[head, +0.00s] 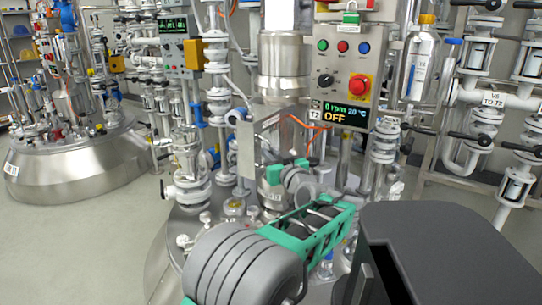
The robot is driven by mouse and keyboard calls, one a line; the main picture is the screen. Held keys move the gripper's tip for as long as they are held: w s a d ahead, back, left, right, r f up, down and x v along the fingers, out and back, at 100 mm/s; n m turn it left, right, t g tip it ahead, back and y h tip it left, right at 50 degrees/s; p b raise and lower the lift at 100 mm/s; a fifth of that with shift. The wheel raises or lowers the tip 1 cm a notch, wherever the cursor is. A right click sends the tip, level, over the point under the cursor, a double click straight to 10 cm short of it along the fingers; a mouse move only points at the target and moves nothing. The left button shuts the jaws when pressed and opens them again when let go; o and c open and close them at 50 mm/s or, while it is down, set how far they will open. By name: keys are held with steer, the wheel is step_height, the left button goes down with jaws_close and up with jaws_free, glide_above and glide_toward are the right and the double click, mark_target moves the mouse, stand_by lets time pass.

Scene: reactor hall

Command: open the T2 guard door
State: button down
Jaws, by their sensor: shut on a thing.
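The T2 guard door seems to be the upright grey metal panel (267,139) above the steel vessel lid, left of the T2 control box. It stands at an angle beside the vertical steel drive column. My gripper (286,168), with green parts, is at the panel's lower right side. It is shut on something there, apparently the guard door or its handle. The grip itself is small and partly hidden by my own wrist. The T2 control box (345,72) has a red emergency button, and its display reads 0 rpm, 20 °C and OFF.
Valves and pipes (188,150) crowd the lid on the left. A white cylinder (417,66) and a pipe rack (497,100) marked V5 TO T2 stand at right. Another steel vessel (75,170) is at far left. Open floor lies between the vessels.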

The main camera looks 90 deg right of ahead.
steer(key=c, duration=1.5)
jaws_free()
steer(key=shift+s, duration=0.15)
steer(key=v, duration=0.7)
steer(key=shift+s+a+p, duration=0.2)
steer(key=shift+a+p, duration=0.15)
steer(key=shift+p, duration=0.1)
